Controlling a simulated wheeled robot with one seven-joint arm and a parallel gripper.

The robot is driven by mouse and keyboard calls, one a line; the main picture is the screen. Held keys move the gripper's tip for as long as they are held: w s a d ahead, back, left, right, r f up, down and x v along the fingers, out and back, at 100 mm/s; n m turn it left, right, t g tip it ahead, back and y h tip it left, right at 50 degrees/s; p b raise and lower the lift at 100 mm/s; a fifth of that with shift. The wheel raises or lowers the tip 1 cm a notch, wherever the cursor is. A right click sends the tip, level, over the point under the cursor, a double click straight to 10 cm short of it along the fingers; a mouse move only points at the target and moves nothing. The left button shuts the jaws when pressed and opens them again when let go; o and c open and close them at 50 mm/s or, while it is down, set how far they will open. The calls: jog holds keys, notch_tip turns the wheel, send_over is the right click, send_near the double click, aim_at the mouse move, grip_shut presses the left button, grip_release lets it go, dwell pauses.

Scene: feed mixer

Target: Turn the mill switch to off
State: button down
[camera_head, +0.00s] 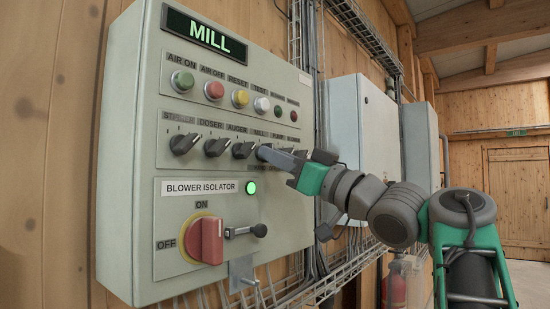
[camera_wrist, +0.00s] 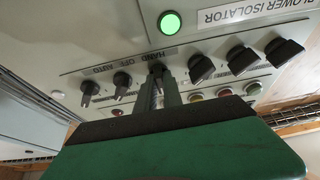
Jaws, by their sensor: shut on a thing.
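The grey MILL control panel (camera_head: 140,150) carries a row of black rotary switches. The mill switch (camera_wrist: 156,69) is fourth from the left in the head view, where my gripper's fingers hide its knob. In the wrist view its dark knob shows between the fingertips, near a HAND OFF AUTO label. My gripper (camera_head: 264,154) reaches in from the right with its fingers at this knob. In the wrist view the fingers (camera_wrist: 158,90) are closed about the knob. Which position the knob points to cannot be told.
The auger switch (camera_head: 243,149) is close to the left of my fingers; further switches (camera_wrist: 121,82) are on the other side. Coloured buttons (camera_head: 214,91) sit above. Below are a lit green lamp (camera_head: 251,188) and the red blower isolator handle (camera_head: 206,241).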

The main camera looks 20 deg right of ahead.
jog(key=c, duration=1.5)
grip_release()
jog(key=b+v, duration=0.2)
jog(key=v, duration=0.5)
jog(key=shift+s+d+f, duration=0.15)
jog(key=shift+s+d, duration=0.05)
jog(key=shift+s, duration=0.15)
